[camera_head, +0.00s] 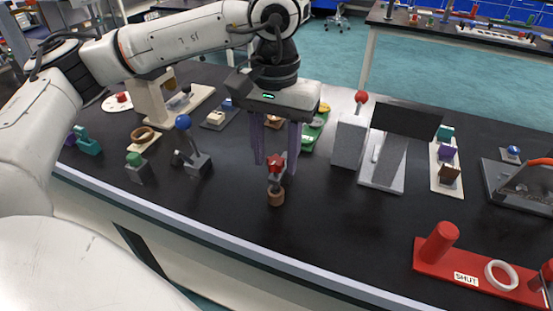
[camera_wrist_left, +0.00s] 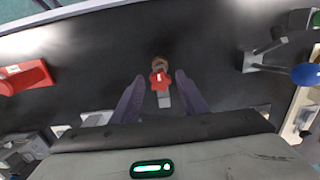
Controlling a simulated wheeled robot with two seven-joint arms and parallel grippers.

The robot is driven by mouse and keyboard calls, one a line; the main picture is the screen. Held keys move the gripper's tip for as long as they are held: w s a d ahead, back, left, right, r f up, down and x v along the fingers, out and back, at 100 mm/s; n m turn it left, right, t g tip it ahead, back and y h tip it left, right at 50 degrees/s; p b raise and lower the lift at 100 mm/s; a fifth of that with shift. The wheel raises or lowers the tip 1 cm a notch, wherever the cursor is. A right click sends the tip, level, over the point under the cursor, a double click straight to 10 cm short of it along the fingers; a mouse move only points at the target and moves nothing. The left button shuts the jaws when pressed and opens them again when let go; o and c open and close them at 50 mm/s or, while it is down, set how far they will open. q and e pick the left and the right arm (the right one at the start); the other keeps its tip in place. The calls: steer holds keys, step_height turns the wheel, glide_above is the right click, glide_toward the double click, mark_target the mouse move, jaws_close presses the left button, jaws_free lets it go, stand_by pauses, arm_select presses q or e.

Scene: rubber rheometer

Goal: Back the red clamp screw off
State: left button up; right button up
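The red clamp screw (camera_head: 277,162) has a lobed red knob and sits on top of a small grey clamp, with a brown round piece (camera_head: 276,196) at its front. In the left wrist view the red knob (camera_wrist_left: 160,80) lies between the fingers, with the brown piece (camera_wrist_left: 159,63) just beyond it. My left gripper (camera_head: 275,165) points down over the knob, its two purple fingers apart on either side. In the left wrist view my left gripper (camera_wrist_left: 158,85) shows clear gaps between both fingers and the knob. My right gripper is not in view.
A blue-knobbed lever device (camera_head: 190,150) and a green-knobbed block (camera_head: 138,168) stand to the left. Grey box units (camera_head: 349,140) stand to the right. A red plate marked SHUT (camera_head: 430,265) lies at front right. The black bench top is clear around the clamp's front.

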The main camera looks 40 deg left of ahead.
arm_select(q)
steer(key=c, duration=0.8)
steer(key=shift+f+n, duration=0.1)
steer(key=shift+n, duration=0.8)
steer(key=n, duration=0.3)
steer(key=shift+b, duration=0.4)
steer(key=shift+n, duration=0.5)
steer(key=n, duration=0.3)
steer(key=shift+n+b, duration=0.3)
